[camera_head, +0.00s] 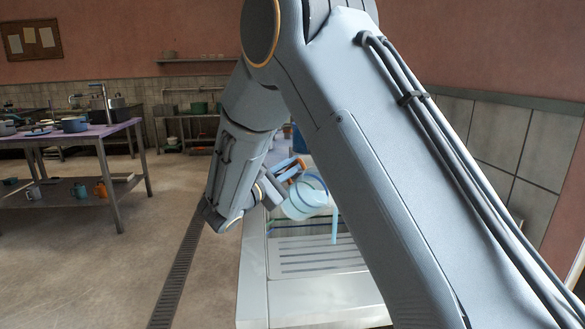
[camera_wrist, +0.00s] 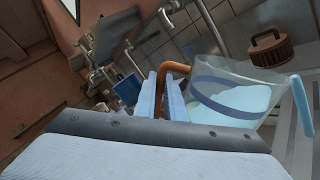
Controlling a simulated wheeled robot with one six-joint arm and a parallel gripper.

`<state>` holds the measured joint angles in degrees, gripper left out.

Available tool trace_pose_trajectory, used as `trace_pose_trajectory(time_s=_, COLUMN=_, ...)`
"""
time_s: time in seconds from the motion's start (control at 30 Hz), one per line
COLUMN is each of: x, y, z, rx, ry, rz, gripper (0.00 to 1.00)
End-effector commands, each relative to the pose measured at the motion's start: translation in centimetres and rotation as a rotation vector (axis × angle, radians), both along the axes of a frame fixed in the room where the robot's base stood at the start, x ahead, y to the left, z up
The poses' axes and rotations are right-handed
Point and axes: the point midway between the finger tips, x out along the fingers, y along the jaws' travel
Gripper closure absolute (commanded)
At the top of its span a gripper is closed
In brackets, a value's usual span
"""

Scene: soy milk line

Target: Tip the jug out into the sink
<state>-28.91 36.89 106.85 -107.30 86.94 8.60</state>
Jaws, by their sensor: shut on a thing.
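The jug (camera_head: 303,202) is clear with a blue band, pale blue liquid inside and an orange-brown handle. In the head view it hangs tilted over the steel sink unit (camera_head: 254,285). In the wrist view the jug (camera_wrist: 235,92) is right of my fingers. My gripper (camera_wrist: 162,82) is shut on the handle (camera_wrist: 181,68); in the head view my gripper (camera_head: 279,172) is partly hidden by my wrist. A pale blue strand (camera_head: 334,226) drops from the jug's rim, apparently liquid pouring out. My arm hides part of the sink, and I cannot see the basin clearly.
A ribbed drainboard (camera_head: 315,258) lies in front of the jug. A brown brush-like thing (camera_wrist: 270,48) shows beyond the jug in the wrist view. A table (camera_head: 104,132) with pots stands at the left. The floor between is clear, with a drain grate (camera_head: 180,270).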

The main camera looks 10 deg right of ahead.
Motion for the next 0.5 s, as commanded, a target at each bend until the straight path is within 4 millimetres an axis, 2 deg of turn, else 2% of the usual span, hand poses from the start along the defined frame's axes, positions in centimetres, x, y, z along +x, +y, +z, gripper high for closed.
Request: trace_pose_trajectory(time_s=0.5, x=-0.29, y=-0.25, z=0.05, rx=0.026, ry=-0.037, rz=0.0, gripper=1.0)
